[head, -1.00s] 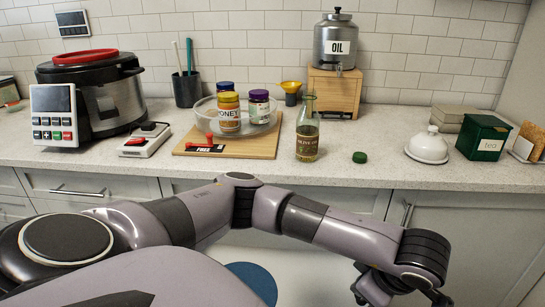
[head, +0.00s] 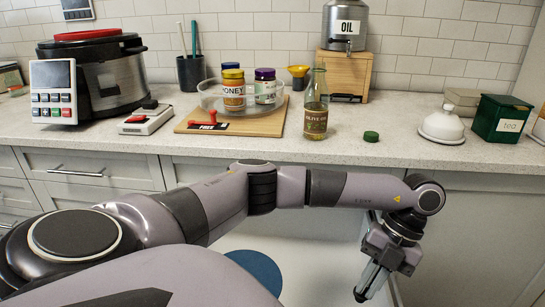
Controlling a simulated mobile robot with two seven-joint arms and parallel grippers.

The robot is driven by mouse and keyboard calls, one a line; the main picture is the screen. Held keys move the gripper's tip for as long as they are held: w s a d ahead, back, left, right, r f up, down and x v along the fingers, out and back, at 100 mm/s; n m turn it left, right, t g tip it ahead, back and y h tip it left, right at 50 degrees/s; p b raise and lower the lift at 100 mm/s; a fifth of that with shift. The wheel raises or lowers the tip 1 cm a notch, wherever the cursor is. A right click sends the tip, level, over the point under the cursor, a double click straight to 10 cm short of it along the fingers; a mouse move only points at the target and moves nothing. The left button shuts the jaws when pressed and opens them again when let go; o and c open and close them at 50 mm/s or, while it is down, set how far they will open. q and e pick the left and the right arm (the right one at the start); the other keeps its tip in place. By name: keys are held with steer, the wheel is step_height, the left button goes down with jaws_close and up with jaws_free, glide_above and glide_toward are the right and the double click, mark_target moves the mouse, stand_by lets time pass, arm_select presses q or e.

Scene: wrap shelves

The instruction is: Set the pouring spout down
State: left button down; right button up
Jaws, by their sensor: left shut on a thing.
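My left gripper (head: 368,288) hangs in front of the counter, below its front edge, with its fingers pointing down. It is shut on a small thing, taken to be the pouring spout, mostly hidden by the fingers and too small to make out. An olive oil bottle (head: 315,117) stands upright and uncapped on the counter, up and left of the gripper. A green cap (head: 371,136) lies on the counter to the right of the bottle. My right gripper is not in view.
A wooden board (head: 190,127) carries a glass tray with several jars and a red-handled tool. A yellow funnel (head: 297,71) stands behind. Bare counter (head: 400,140) lies near the cap.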

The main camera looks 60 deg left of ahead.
arm_select(q)
steer(key=n, duration=0.1)
steer(key=f+n+h, duration=0.1)
steer(key=n+b, duration=0.1)
steer(key=n, duration=0.1)
steer(key=shift+w+a+f+h, duration=0.15)
steer(key=shift+f+h, duration=0.1)
steer(key=shift+h, duration=0.15)
steer(key=n, duration=0.1)
steer(key=f+n+t+h+b, duration=0.1)
steer(key=n, duration=0.1)
steer(key=shift+w+a+n, duration=0.1)
steer(key=shift+n, duration=0.2)
steer(key=n, duration=0.1)
steer(key=n+t+h+b, duration=0.1)
steer(key=n, duration=0.1)
steer(key=n+h, duration=0.1)
steer(key=shift+w+a+f+n+t+b, duration=0.15)
steer(key=shift+w+f+n+t+b, duration=0.15)
steer(key=shift+n+b, duration=0.1)
steer(key=n, duration=0.1)
steer(key=n+t, duration=0.1)
steer(key=n, duration=0.1)
steer(key=shift+w+a+b, duration=0.15)
steer(key=shift+w+b, duration=0.1)
steer(key=shift+b, duration=0.1)
steer(key=shift+f+h, duration=0.1)
steer(key=shift+h, duration=0.2)
